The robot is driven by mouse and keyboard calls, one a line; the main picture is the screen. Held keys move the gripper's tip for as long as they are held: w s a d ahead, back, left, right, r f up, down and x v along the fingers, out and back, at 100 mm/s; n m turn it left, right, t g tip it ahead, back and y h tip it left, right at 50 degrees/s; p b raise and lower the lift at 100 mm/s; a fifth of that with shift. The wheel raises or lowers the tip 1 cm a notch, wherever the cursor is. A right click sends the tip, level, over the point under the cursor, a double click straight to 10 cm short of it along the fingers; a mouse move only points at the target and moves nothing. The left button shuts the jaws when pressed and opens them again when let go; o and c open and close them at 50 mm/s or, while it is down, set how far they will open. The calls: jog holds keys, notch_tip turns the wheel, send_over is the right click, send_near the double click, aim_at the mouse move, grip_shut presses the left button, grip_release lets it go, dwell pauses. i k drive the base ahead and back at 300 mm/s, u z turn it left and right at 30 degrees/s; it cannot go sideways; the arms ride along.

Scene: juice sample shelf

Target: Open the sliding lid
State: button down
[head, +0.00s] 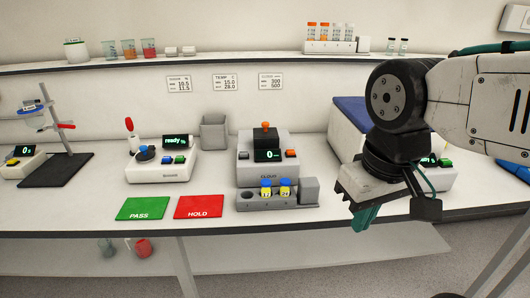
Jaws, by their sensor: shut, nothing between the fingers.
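My gripper (364,218) hangs in front of the bench's front edge at the right, with its teal fingers together and pointing down. Nothing shows between them. A white box-shaped device (343,140) with a dark blue top (352,108) stands behind my arm, and my arm hides much of it. A small display and a green button of a device show to the right of my wrist. I cannot tell for certain which part is the sliding lid, or whether it is open or shut. My gripper appears apart from the devices.
Left of my gripper stand a grey device (263,172) reading 0, a rack (247,203) with yellow, blue-capped vials, and red (199,206) and green (142,208) mats. A shelf (215,59) runs above.

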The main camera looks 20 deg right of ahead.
aim_at(264, 131)
jog(key=k, duration=0.55)
jog(key=z, duration=0.5)
jog(key=i, duration=1.4)
jog(key=u, duration=0.35)
